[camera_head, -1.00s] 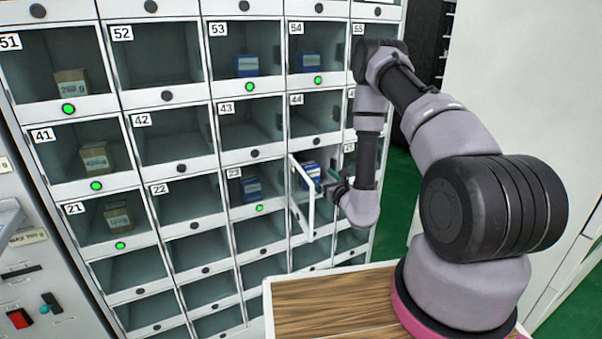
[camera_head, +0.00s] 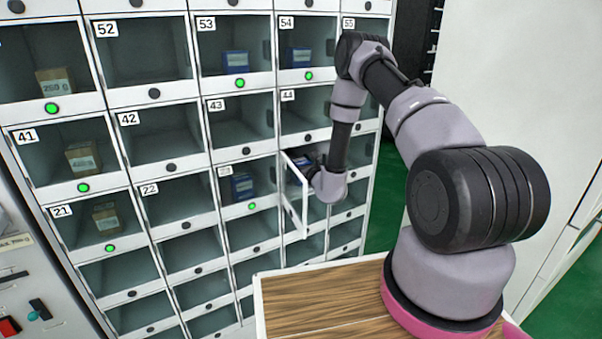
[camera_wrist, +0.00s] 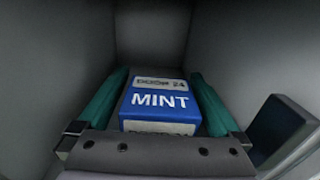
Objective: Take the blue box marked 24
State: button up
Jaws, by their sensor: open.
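The blue box (camera_wrist: 160,101) has white lettering "MINT" and a pale label ending in 24. It lies inside a grey compartment. In the wrist view my gripper (camera_wrist: 155,85) is open, with one green finger on each side of the box. The fingers reach along its sides; whether they touch it I cannot tell. In the head view my gripper is inside the compartment, mostly hidden by my wrist and the door.
Other compartments hold blue boxes (camera_head: 236,62) and brown boxes (camera_head: 83,158) behind closed doors, several with green lights. The open door stands out just left of my wrist. A wood-topped surface (camera_head: 315,300) lies below my arm. Compartment walls are close around my gripper.

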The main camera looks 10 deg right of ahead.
jog(key=shift+w, duration=0.1)
jog(key=c, duration=1.4)
jog(key=shift+r, duration=0.55)
jog(key=shift+s+d+r, duration=0.1)
jog(key=shift+s+r, duration=0.1)
jog(key=shift+r, duration=0.4)
jog(key=shift+s+r, duration=0.2)
jog(key=shift+r, duration=0.4)
jog(key=v, duration=1.7)
jog(key=shift+s+d+r, duration=0.1)
